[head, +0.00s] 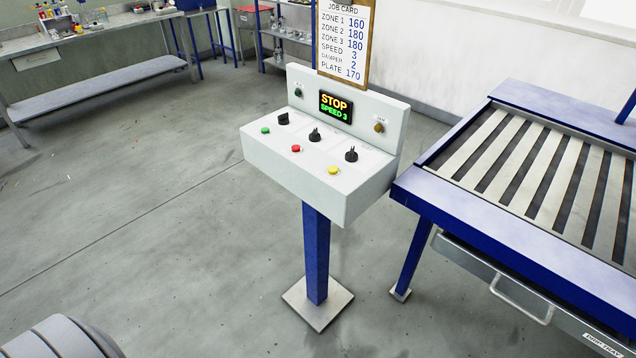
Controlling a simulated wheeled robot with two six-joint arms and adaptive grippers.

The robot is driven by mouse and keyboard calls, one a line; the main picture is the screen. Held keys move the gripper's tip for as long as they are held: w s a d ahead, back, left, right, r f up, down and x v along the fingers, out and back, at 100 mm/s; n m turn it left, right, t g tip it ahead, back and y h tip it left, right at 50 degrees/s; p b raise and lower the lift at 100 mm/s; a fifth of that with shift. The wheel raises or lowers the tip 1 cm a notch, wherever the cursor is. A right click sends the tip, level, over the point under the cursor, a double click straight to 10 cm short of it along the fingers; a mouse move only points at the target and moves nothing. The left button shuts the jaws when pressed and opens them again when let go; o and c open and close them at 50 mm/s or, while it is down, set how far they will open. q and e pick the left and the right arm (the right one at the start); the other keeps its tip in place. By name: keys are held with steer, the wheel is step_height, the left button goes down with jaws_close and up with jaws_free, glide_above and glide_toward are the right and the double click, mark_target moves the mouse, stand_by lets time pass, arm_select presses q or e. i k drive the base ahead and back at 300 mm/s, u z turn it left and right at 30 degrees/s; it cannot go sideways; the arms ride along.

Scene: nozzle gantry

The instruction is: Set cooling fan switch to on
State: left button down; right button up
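A white control console (310,172) stands on a blue post in the middle of the head view. Its sloped top carries three black switches: a left one (283,119), a middle one (315,135) and a right one (351,154). Their labels are too small to read, so I cannot tell which is the cooling fan switch or how each is set. A green button (265,130), a red button (296,149) and a yellow button (333,170) sit in front of them. A display (335,107) reads STOP, SPEED 3. Neither of my grippers is in view.
A job card (344,40) hangs above the console. A blue-framed slatted table (470,210) with a drawer handle (520,303) stands close on the right. A metal workbench (90,30) is at the back left.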

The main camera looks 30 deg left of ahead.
mark_target(315, 136)
steer(key=u, duration=0.8)
steer(key=i, duration=0.3)
